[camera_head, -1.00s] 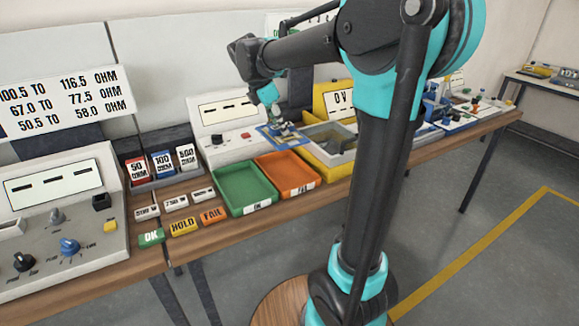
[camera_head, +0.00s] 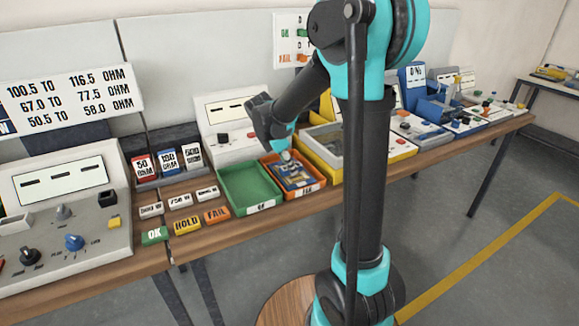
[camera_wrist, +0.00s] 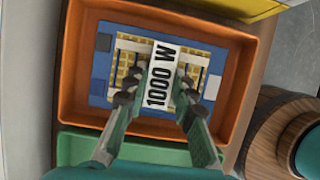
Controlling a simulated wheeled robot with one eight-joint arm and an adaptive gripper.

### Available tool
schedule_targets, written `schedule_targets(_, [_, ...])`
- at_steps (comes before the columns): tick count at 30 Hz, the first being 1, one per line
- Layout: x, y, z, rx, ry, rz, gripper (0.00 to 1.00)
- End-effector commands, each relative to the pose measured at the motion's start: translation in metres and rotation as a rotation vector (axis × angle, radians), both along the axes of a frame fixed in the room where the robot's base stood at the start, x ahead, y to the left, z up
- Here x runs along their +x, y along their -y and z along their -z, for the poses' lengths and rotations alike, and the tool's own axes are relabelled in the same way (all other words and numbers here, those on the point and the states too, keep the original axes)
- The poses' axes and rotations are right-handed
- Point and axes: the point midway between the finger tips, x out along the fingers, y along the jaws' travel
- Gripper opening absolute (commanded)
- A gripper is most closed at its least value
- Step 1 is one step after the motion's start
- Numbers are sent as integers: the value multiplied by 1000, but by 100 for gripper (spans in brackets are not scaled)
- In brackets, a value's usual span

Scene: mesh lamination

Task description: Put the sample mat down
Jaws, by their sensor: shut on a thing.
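The sample mat (camera_wrist: 103,72) is a blue-edged panel with a yellow grid and a white "1000 W" label. It is inside the orange tray (camera_wrist: 238,95) in the wrist view; whether it touches the tray floor I cannot tell. In the head view the mat (camera_head: 292,179) also shows within the orange tray (camera_head: 312,188), marked FAIL. My gripper (camera_wrist: 157,92) is shut on the mat at its label, from above. The fingers cover part of the grid.
The empty green tray (camera_head: 250,187), marked OK, adjoins the orange one on the left. A yellow-framed station (camera_head: 326,150) stands close on the right. OK, HOLD and FAIL blocks (camera_head: 187,226) lie at the front left. A white meter box (camera_head: 225,125) stands behind.

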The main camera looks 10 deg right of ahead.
Motion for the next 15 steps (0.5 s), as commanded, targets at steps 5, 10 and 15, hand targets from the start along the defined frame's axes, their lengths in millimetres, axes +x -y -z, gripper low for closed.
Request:
schedule_targets(5, [0, 0, 1, 0, 0, 0, 0])
schedule_targets(10, [0, 0, 3, 0, 0, 0, 0])
schedule_targets(15, [0, 0, 3, 0, 0, 0, 44])
